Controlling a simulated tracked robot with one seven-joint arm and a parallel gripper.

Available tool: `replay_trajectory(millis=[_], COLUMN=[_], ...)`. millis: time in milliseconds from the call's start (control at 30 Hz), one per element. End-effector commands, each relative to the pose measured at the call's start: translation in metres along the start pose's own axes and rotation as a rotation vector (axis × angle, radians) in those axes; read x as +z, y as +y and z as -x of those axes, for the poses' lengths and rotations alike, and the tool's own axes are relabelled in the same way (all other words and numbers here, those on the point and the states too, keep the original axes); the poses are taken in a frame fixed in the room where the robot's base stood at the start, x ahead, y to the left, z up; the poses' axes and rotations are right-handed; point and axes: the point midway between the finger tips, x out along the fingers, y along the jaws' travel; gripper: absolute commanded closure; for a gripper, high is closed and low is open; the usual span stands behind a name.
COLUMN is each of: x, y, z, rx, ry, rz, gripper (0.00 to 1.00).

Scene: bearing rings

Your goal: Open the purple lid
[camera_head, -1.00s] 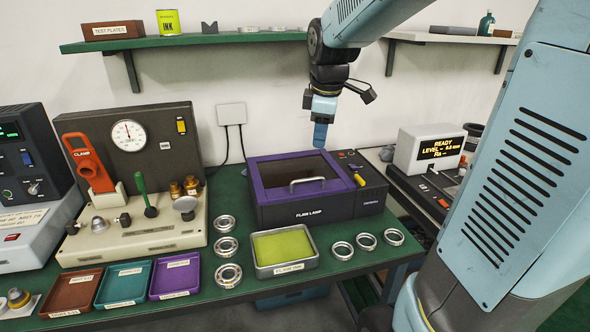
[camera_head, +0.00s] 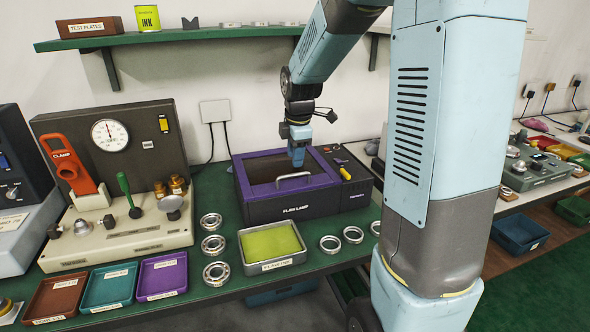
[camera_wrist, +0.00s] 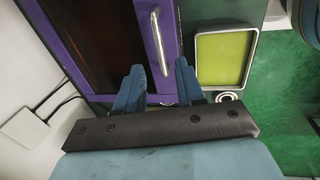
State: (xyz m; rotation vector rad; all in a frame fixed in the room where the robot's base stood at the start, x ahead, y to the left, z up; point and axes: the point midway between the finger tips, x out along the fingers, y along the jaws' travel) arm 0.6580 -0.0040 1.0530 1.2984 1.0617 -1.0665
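The flaw lamp box has a purple-framed lid (camera_head: 241,179) with a dark window and a silver bar handle (camera_head: 293,181) near its front edge. The lid looks shut, lying flat on the dark box. The purple lid (camera_wrist: 168,95) and the handle (camera_wrist: 160,44) lie beyond the fingertips there. Any contact with the lid cannot be told.
A tray with a yellow-green pad (camera_head: 270,242) stands before the box, with bearing rings (camera_head: 213,245) on both sides. A gauge stand (camera_head: 110,150) is at left. A green shelf (camera_head: 200,38) hangs above. Brown, teal and purple trays (camera_head: 162,275) line the front edge.

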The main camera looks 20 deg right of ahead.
Motion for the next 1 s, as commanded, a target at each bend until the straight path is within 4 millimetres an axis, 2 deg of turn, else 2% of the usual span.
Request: replay_trajectory(millis=[100, 333, 500, 767, 1000], x=[0.0, 0.0, 0.0, -0.001, -0.001], y=[-0.001, -0.001, 0.0, 0.0, 0.0], z=[-0.022, -0.05, -0.058, -0.059, -0.059], rx=[-0.004, -0.003, -0.001, 0.0, 0.0], ry=[0.0, 0.0, 0.0, 0.0, 0.0], rz=[0.001, 0.0, 0.0, 0.0, 0.001], gripper=[0.62, 0.62, 0.62, 0.62, 0.82])
